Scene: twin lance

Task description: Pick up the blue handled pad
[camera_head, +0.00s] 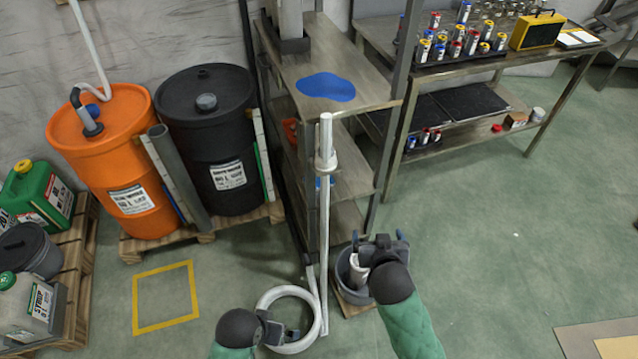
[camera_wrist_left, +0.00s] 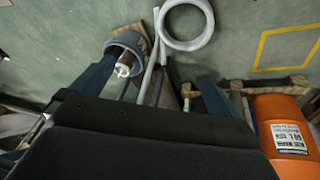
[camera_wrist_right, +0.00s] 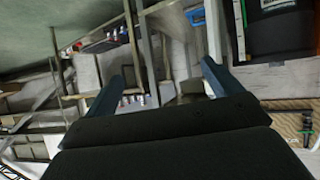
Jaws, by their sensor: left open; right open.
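A small blue item (camera_head: 326,182) shows on the middle shelf, mostly hidden behind a white upright pole. A blue piece with a frame-like shape (camera_wrist_right: 196,16) shows at the top of the right wrist view. Either may be the blue handled pad; I cannot tell for sure. A flat, irregular blue patch (camera_head: 326,86) lies on the top shelf, with no handle visible. My right gripper (camera_head: 380,241) is open and empty, in front of the shelf and above a grey bucket. My left gripper (camera_head: 280,329) is open and empty near the white hose ring.
The metal shelf (camera_head: 305,60) stands ahead, with the white pole (camera_head: 325,220) before it and the hose ring (camera_head: 290,294) below. The grey bucket (camera_head: 345,277) is under my right gripper. Orange (camera_head: 115,150) and black (camera_head: 205,120) drums stand left.

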